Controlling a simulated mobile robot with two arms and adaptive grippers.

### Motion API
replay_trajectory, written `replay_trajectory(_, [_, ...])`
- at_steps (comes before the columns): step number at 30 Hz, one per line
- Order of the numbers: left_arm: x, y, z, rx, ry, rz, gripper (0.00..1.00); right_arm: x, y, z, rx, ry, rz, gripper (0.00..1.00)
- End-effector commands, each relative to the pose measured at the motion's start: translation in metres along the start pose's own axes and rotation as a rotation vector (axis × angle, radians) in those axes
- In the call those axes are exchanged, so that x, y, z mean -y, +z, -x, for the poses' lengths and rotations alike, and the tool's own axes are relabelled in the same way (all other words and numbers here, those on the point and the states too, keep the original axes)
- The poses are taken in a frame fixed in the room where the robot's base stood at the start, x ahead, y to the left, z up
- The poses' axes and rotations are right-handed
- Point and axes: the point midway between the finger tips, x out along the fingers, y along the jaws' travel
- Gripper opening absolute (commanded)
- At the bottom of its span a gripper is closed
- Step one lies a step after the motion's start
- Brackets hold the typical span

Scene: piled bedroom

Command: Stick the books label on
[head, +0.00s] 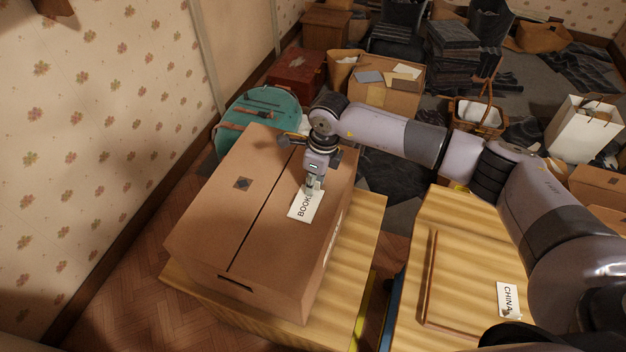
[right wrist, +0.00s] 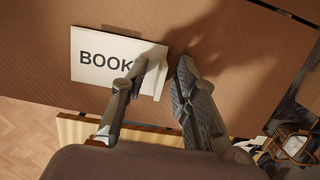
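A white label (head: 303,207) reading "BOOK", with any further letters hidden, is at the top of a large closed cardboard box (head: 215,215), near its right edge. It also shows in the right wrist view (right wrist: 95,58), looking flat against the cardboard (right wrist: 220,40). My right gripper (head: 314,186) is over the label's far end. In the right wrist view its fingers (right wrist: 160,88) are apart, with a gap between them. One finger covers the end of the word, and the label's white edge shows in the gap. Whether the fingers touch it is unclear. My left gripper is out of view.
The box stands on a striped wooden table (head: 362,235). A second wooden surface (head: 460,260) at right bears a white "CHINA" label (head: 508,299). A teal round case (head: 262,108) stands behind the box. Bags, baskets and piled cloth crowd the far floor.

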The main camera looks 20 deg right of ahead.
Motion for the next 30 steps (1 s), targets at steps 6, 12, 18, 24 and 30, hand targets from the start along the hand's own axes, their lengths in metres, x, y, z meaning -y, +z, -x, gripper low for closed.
replay_trajectory(6, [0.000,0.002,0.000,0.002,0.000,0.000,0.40,0.000,-0.001,0.000,-0.002,0.001,0.000,0.28])
replay_trajectory(12, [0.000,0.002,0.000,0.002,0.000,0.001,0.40,0.001,0.001,0.022,0.002,-0.002,0.001,0.28])
replay_trajectory(18, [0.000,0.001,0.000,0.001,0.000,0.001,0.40,0.001,0.001,0.065,0.002,-0.004,0.002,0.28])
replay_trajectory(24, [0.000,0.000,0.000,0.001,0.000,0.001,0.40,0.000,0.000,0.102,0.001,-0.003,0.001,0.28])
replay_trajectory(30, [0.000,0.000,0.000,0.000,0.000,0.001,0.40,0.000,0.000,0.118,0.000,0.000,0.000,0.28])
